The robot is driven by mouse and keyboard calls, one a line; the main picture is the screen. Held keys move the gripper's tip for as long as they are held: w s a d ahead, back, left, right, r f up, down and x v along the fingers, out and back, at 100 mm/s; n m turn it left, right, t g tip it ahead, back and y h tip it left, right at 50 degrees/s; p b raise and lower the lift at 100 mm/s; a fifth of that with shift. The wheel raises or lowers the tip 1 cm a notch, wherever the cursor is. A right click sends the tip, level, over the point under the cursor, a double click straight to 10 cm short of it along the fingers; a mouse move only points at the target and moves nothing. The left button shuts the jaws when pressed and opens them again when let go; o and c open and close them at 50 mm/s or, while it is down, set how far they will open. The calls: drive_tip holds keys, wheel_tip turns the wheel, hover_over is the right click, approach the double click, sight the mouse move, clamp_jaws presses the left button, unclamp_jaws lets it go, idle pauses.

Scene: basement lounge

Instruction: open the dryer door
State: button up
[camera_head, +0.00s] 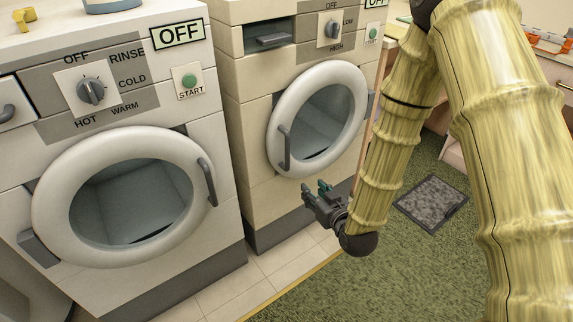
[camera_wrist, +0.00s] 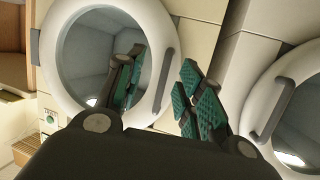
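The dryer (camera_head: 250,110) is the right-hand machine in the head view, with OFF, LOW and HIGH on its dial panel. Its round white-rimmed door (camera_head: 354,88) looks shut, with a dark bar handle (camera_head: 285,148) on the left side and a hinge on the right. My gripper (camera_head: 313,190) is low in front of the dryer, just below and right of the handle, open and empty. The wrist view is turned over: the dryer door (camera_wrist: 62,60) is at left, and its handle (camera_wrist: 165,82) shows between my spread green-padded fingers (camera_wrist: 162,66). No contact with the handle shows.
The washer (camera_head: 225,190) stands left of the dryer, its door (camera_head: 50,205) shut and its handle (camera_head: 207,182) on the right side. A grey mat (camera_head: 431,202) lies on the green carpet (camera_head: 400,265). The floor before the dryer is clear.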

sight(288, 150)
drive_tip(key=w+a+r+t+b, duration=0.1)
drive_tip(key=w+a+b, duration=0.1)
drive_tip(key=w, duration=0.2)
drive_tip(key=w+a+r+n+t+y+b, duration=0.1)
drive_tip(key=w+a+r+b, duration=0.1)
drive_tip(key=w, duration=0.3)
drive_tip(key=w+a+r+y+b, duration=0.1)
drive_tip(key=w+a+r+b, duration=0.1)
drive_tip(key=w+a, duration=0.2)
drive_tip(key=shift+w+r+t, duration=0.1)
drive_tip(key=shift+w+t, duration=0.25)
drive_tip(key=shift+t, duration=0.05)
clamp_jaws()
drive_tip(key=shift+a, duration=0.15)
